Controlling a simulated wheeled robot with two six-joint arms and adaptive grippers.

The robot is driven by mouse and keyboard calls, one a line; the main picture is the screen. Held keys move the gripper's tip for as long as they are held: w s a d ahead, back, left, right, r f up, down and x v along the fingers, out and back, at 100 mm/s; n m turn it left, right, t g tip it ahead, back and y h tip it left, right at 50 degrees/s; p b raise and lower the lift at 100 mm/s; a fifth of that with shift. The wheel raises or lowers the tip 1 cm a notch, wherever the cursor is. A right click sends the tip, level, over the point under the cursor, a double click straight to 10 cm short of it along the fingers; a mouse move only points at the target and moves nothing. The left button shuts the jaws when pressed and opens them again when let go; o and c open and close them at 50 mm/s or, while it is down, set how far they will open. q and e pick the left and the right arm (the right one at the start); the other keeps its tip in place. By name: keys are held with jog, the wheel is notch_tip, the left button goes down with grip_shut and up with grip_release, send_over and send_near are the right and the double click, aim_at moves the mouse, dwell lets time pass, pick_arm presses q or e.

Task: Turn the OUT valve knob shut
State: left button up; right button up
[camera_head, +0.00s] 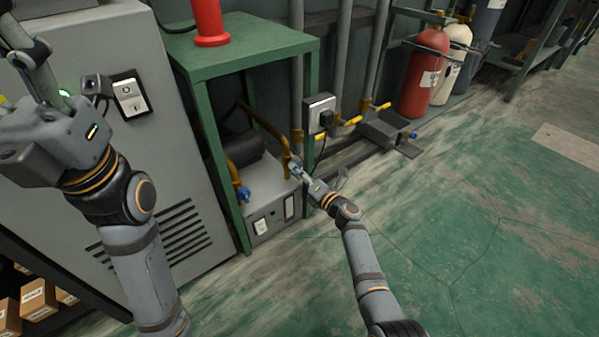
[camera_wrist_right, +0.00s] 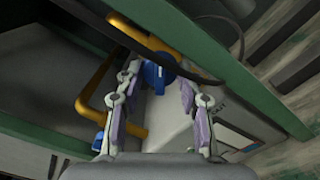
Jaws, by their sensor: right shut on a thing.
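My right gripper (camera_head: 294,168) reaches the pipework under the green stand. In the right wrist view its two fingers (camera_wrist_right: 156,88) close around a blue valve knob (camera_wrist_right: 157,74) on a yellow pipe (camera_wrist_right: 150,35). In the head view the gripper mostly hides this knob. A second blue knob (camera_head: 243,194) is on the left yellow pipe, and it also shows in the right wrist view (camera_wrist_right: 98,141).
The green stand (camera_head: 245,52) has legs and a top edge close around the right gripper. A grey machine (camera_head: 268,195) sits under it. A dark cable (camera_wrist_right: 160,42) crosses near the knob. A red cylinder (camera_head: 424,75) stands farther right. The green floor (camera_head: 480,210) at right is clear.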

jog(key=shift+n, duration=0.3)
jog(key=o, duration=1.2)
